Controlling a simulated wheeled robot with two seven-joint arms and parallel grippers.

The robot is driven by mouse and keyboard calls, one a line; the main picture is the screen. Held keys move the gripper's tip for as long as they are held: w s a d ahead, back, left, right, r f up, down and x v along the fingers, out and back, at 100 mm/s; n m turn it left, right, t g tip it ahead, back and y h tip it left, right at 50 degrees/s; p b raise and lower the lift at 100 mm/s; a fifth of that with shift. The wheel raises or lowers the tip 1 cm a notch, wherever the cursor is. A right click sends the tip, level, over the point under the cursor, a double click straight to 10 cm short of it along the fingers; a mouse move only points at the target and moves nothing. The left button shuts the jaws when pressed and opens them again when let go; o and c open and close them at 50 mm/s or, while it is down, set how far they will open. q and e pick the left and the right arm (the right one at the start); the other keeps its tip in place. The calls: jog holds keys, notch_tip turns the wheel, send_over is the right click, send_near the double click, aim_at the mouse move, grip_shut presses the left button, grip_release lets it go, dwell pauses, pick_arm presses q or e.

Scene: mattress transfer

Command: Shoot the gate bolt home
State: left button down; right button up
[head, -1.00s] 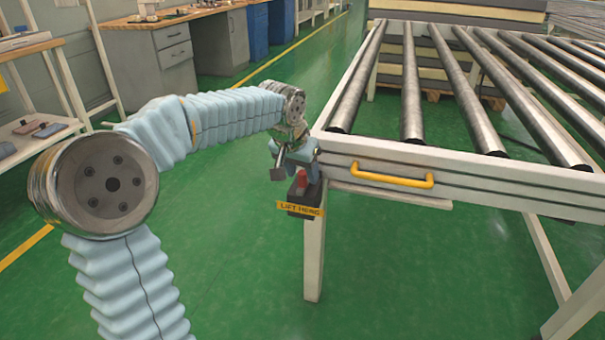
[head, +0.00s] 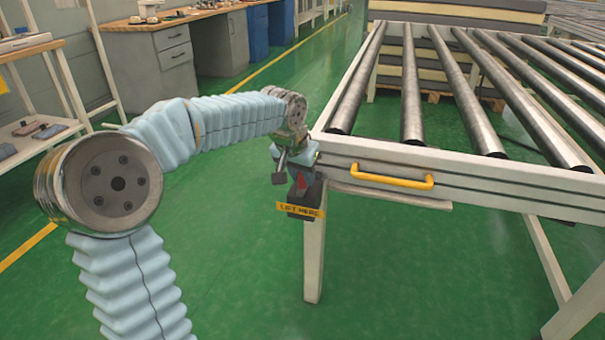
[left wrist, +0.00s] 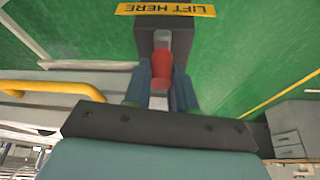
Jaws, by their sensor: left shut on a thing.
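A dark block with a yellow "LIFT HERE" label (head: 300,210) is at the corner post of the roller table. A red knob (head: 301,184) stands on it, and I take it for the bolt's knob. My left gripper (head: 299,168) is at the corner, just above the block. In the left wrist view the blue fingers lie on either side of the red knob (left wrist: 162,69), shut on it. A grey bar shows by the knob, but the fingers hide part of it. I cannot tell how far the bolt is in. My right gripper is not in view.
The roller table (head: 470,185) has steel rollers and a yellow handle (head: 392,181) on its front rail, right of the gripper. Stacked mattresses (head: 455,50) stand behind. Workbenches line the left wall. The green floor in front is clear.

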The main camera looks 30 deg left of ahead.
pick_arm(q)
jog(key=w+p, duration=0.1)
jog(key=w+a+p, duration=0.1)
jog(key=w, duration=0.1)
jog(key=shift+w+r, duration=0.15)
jog(key=shift+w, duration=0.15)
jog(key=c, duration=0.9)
grip_release()
jog(key=shift+w, duration=0.1)
jog(key=v, duration=1.3)
jog(key=shift+s+r, duration=0.2)
jog(key=shift+s, duration=0.05)
